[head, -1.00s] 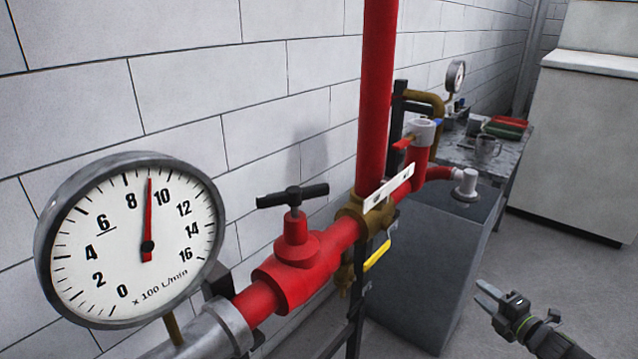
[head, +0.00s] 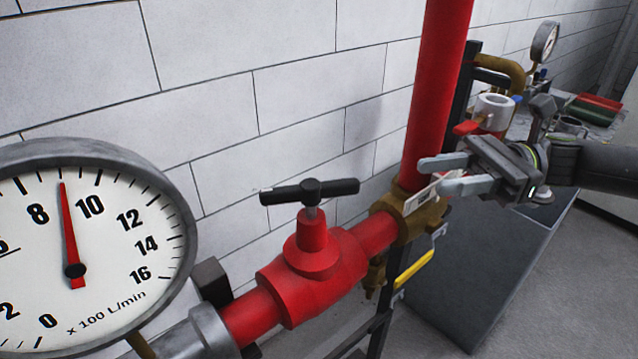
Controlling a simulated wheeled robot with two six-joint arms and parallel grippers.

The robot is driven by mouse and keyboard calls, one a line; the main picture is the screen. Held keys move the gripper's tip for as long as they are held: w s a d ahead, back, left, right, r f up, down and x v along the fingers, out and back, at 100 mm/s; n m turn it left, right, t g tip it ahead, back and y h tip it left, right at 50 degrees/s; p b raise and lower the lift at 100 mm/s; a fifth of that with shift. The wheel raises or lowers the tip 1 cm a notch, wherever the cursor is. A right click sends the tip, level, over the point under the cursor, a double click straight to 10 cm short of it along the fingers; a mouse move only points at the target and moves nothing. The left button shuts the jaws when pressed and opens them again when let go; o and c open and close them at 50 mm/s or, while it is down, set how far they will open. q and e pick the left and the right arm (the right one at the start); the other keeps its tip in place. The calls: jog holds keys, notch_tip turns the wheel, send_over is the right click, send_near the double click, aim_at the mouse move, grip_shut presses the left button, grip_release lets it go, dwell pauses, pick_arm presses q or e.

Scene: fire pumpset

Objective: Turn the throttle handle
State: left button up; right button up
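The throttle handle (head: 310,191) is a black T-shaped bar on top of a red valve body (head: 312,262) in the red pipe. It stands near the middle of the head view, its bar lying roughly across the picture. My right gripper (head: 442,176) is to the right of the handle, in front of the vertical red pipe, with its fingers pointing left. The fingers are apart with nothing between them, and they do not touch the handle. My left gripper is out of view.
A large round gauge (head: 100,235) stands at the left, its red needle between 8 and 10. The vertical red pipe (head: 436,90) and a brass fitting (head: 425,215) are right of the valve. A yellow lever (head: 414,268) hangs below. The white block wall (head: 240,70) is behind.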

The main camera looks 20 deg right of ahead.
jog(key=a+b, duration=0.1)
jog(key=b, duration=0.3)
send_near(318, 197)
jog(key=shift+w+a+r, duration=0.1)
jog(key=shift+w, duration=0.2)
jog(key=shift+w+a+p, duration=0.2)
jog(key=shift+a+p, duration=0.1)
jog(key=shift+a, duration=0.9)
jog(key=shift+w+a+p, duration=0.15)
jog(key=shift+a+p, duration=0.15)
jog(key=shift+a, duration=0.7)
jog(key=shift+w+a+p, duration=0.15)
jog(key=shift+a+p, duration=0.1)
jog(key=shift+a, duration=0.6)
jog(key=shift+w+a+p, duration=0.1)
jog(key=shift+a+p, duration=0.1)
jog(key=shift+a, duration=0.7)
jog(key=shift+w+a, duration=0.15)
jog(key=shift+a, duration=0.6)
jog(key=shift+c, duration=0.3)
